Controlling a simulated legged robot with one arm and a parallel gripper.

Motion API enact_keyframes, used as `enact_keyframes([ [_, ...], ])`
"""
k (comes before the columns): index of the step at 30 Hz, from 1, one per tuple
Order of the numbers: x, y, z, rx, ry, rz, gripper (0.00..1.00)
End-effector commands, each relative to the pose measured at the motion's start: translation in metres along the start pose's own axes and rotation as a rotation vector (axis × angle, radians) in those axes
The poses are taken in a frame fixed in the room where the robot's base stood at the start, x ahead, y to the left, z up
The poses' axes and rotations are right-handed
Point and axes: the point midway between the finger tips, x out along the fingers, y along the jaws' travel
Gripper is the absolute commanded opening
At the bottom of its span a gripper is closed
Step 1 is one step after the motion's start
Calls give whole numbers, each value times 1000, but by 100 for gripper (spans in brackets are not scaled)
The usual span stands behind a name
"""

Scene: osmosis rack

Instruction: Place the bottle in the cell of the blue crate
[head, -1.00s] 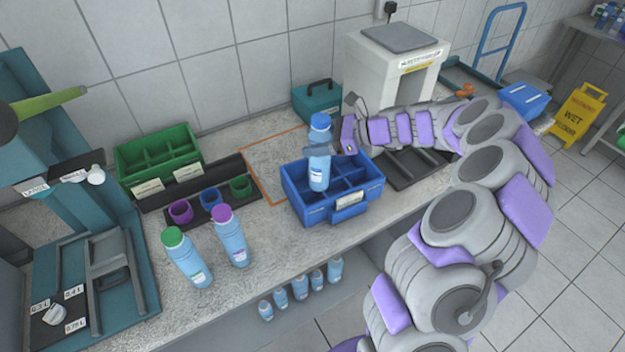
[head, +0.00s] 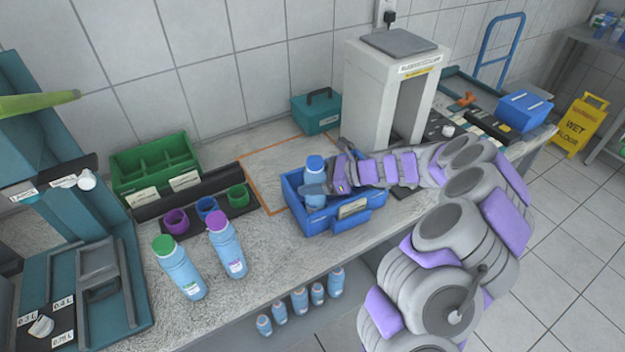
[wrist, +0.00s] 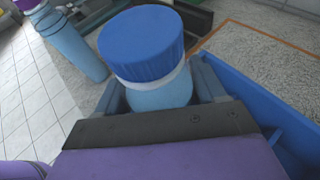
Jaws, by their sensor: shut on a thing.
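A light blue bottle with a blue cap (head: 315,165) stands upright inside the blue crate (head: 345,222), at its left part. In the wrist view the bottle's cap (wrist: 142,45) fills the middle, with the crate wall (wrist: 265,90) to its right. My gripper (head: 316,187) is shut around the bottle's upper body, coming in from the right. The bottle's lower part and base are hidden by the crate's front wall, so I cannot tell whether it touches the cell floor. My arm hides part of the crate's right side.
Left of the crate stand a purple-capped bottle (head: 227,245) and a green-capped bottle (head: 179,266). Behind them are small coloured cups (head: 207,206) and a green crate (head: 155,165). A teal box (head: 316,112) stands behind the blue crate. Several bottles (head: 300,300) stand on the lower shelf.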

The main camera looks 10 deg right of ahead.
Motion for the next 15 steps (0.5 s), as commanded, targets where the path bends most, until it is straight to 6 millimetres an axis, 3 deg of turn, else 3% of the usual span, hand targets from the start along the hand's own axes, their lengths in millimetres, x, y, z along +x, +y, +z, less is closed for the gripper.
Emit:
enact_keyframes([
  [1, 2, 2, 2, -1, -1, 4, 0],
  [2, 3, 2, 2, -2, 0, 4, 71],
  [9, -3, -2, -1, 2, -5, 2, 94],
  [15, -7, -3, -2, 4, -9, 3, 95],
])
